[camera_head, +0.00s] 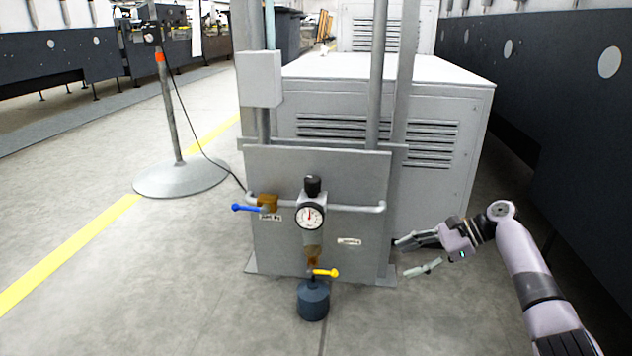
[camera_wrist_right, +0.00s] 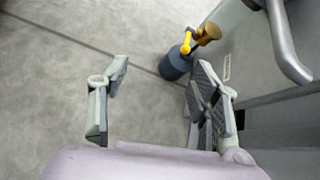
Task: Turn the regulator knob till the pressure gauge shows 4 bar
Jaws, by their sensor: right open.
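The black regulator knob (camera_head: 313,186) sits on top of the regulator on the grey panel (camera_head: 355,262). The round white pressure gauge (camera_head: 310,215) is just below the knob; its needle points roughly upward, and the scale is too small to read. My right gripper (camera_head: 418,256) is open and empty, to the right of and lower than the knob, apart from it. In the right wrist view the open fingers (camera_wrist_right: 160,90) have bare floor between them. The knob and gauge do not show in that view. My left gripper is not in view.
A blue-handled valve (camera_head: 248,208) is left of the gauge. Below hang a yellow-handled valve (camera_head: 325,272) and a dark container (camera_head: 313,300), also seen in the right wrist view (camera_wrist_right: 175,65). A pipe (camera_head: 360,208) runs right. A stand (camera_head: 172,120) with a cable is at left.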

